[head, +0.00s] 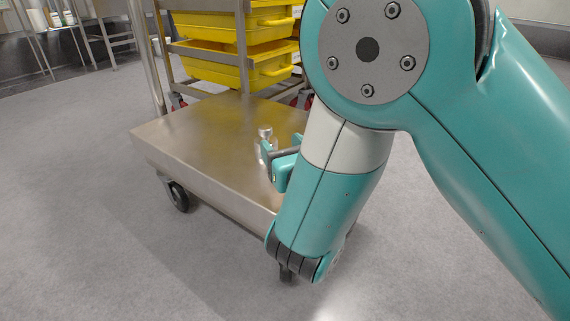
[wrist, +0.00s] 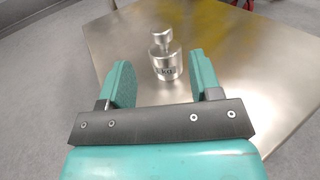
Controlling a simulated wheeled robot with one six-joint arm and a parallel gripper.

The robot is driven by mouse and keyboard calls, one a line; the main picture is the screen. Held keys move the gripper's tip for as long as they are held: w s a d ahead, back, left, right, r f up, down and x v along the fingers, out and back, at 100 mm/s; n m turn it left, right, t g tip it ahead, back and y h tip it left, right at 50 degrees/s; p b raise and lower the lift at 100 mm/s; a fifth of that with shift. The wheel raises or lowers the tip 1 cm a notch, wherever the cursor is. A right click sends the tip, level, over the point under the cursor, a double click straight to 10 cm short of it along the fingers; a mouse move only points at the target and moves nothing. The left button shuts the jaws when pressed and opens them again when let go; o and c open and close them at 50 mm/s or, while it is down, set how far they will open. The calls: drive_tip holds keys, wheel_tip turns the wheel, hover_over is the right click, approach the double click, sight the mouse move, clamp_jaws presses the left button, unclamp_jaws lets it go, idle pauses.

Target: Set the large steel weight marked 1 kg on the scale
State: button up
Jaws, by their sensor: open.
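A shiny steel weight (wrist: 166,62) with a knob on top stands upright on the steel top of a low cart. In the wrist view it lies just beyond and between my fingertips, and dark lettering ending in "kg" shows on its side. In the head view the weight (head: 265,137) is partly hidden behind my gripper (head: 270,160). My gripper (wrist: 160,80) is open, with one teal finger on each side and nothing held. I see no scale in either view.
The cart top (head: 190,150) is otherwise bare. A rack with yellow bins (head: 235,65) stands behind it. Grey floor lies open to the left (head: 70,200). A bench with small containers (head: 50,20) is far back left.

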drive_tip(key=shift+s+d, duration=0.1)
drive_tip(key=shift+s, duration=0.1)
